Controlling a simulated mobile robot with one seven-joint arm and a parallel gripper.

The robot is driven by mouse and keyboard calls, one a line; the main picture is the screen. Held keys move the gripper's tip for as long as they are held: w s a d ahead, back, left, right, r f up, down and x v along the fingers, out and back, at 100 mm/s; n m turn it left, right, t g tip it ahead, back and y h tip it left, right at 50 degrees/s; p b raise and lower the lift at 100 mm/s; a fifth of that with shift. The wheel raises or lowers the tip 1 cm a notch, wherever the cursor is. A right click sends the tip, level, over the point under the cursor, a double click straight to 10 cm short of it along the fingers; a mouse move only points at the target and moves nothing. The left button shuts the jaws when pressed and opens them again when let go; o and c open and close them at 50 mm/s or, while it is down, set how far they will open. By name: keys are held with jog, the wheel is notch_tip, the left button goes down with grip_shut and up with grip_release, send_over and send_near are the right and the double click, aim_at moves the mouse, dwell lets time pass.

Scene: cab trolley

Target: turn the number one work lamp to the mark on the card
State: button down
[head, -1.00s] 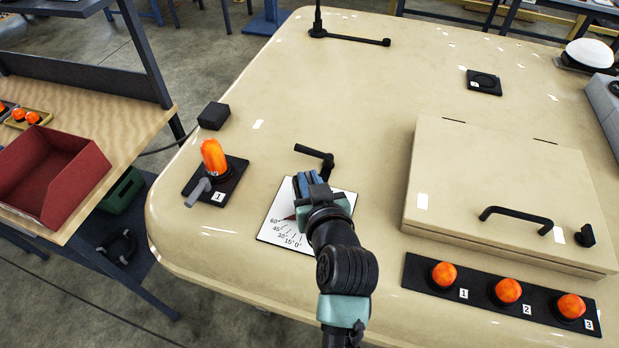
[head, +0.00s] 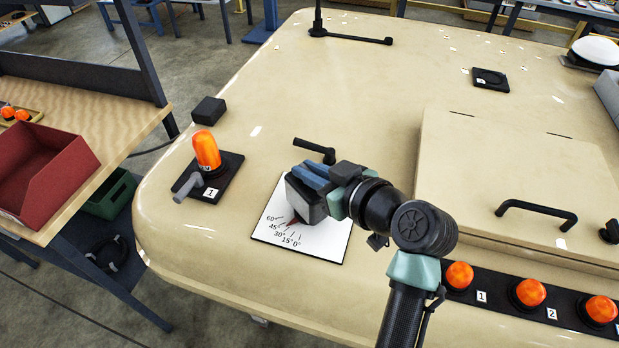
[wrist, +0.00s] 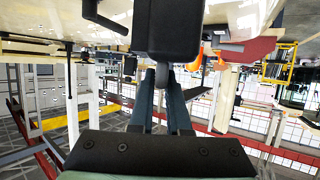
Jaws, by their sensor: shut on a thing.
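A dark, boxy lamp head (head: 303,199) stands over the white angle card (head: 330,243). The card's printed marks run from 60 to 0, and a small red mark shows near the lamp's lower edge. My gripper (head: 322,180) comes in from the right and is shut on the lamp. In the wrist view the lamp head (wrist: 168,28) fills the top middle, and my gripper (wrist: 164,75) has its fingers closed on a grey stub below it. The lamp's base and part of the card are hidden. I cannot read a number on this lamp.
An orange beacon (head: 206,150) on a plate labelled 1, with a grey lever (head: 187,187), stands left. A black crank-shaped bar (head: 314,150) is just behind the lamp. A hatch with a black handle (head: 538,212) and a row of beacons (head: 529,292) lie right.

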jog(key=shift+n+g+y+b, duration=0.3)
jog(key=shift+n+y, duration=0.1)
jog(key=c, duration=0.9)
grip_release()
jog(key=b+v, duration=0.1)
jog(key=v, duration=1.2)
jog(key=shift+r, duration=0.15)
